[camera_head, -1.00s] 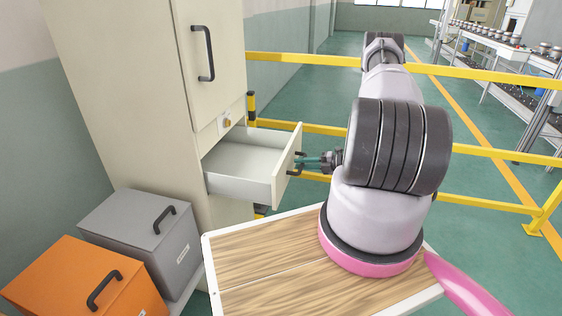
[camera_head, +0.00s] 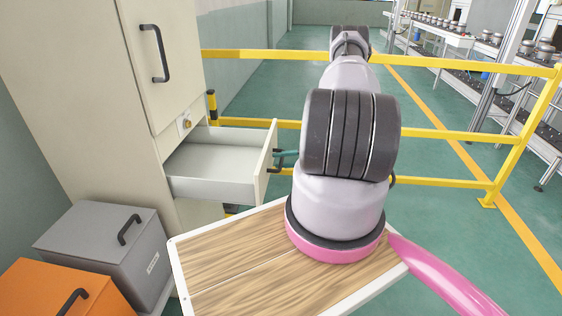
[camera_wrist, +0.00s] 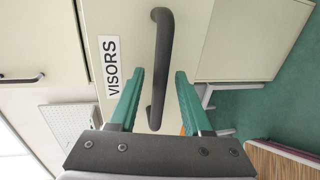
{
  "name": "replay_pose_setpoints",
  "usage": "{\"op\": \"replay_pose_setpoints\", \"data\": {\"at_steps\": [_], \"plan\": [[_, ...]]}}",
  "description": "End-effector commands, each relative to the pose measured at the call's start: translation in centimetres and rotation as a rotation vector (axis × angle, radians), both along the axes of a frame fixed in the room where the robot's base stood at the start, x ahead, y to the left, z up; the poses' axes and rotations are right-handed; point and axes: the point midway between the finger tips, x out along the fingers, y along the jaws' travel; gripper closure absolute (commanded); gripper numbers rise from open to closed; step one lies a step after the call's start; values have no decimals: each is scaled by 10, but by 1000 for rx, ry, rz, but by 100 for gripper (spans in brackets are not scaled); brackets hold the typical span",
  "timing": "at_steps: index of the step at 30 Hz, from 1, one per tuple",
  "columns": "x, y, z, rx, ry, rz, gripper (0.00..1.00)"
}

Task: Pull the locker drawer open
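The locker drawer (camera_head: 212,187) is a pale, empty box pulled well out of the tall cream locker (camera_head: 80,110). Its front panel (camera_head: 266,162) carries a dark bar handle, clear in the wrist view (camera_wrist: 162,45) beside a label reading VISORS. My gripper (camera_wrist: 160,74) has green fingers, one on each side of the handle, with visible gaps, so it is open around the bar. In the head view, a green finger (camera_head: 286,156) shows at the drawer front; my arm hides the rest.
A grey box (camera_head: 105,250) and an orange box (camera_head: 55,290) stand at lower left. A wood-topped surface (camera_head: 230,265) lies below the drawer. Yellow rails (camera_head: 450,134) run behind my arm. Open green floor lies beyond.

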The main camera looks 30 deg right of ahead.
Motion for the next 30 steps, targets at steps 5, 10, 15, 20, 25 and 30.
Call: {"op": "replay_pose_setpoints", "data": {"at_steps": [5, 10, 15, 20, 25, 30], "plan": [[0, 0, 0, 1, -1, 0, 51], [-7, -10, 3, 0, 0, -2, 51], [-25, -36, 9, -1, 0, -4, 51], [-44, -61, 16, 0, -1, -3, 51], [-57, -79, 20, 0, 0, -2, 51], [-62, -86, 22, 0, 0, 0, 51]]}}
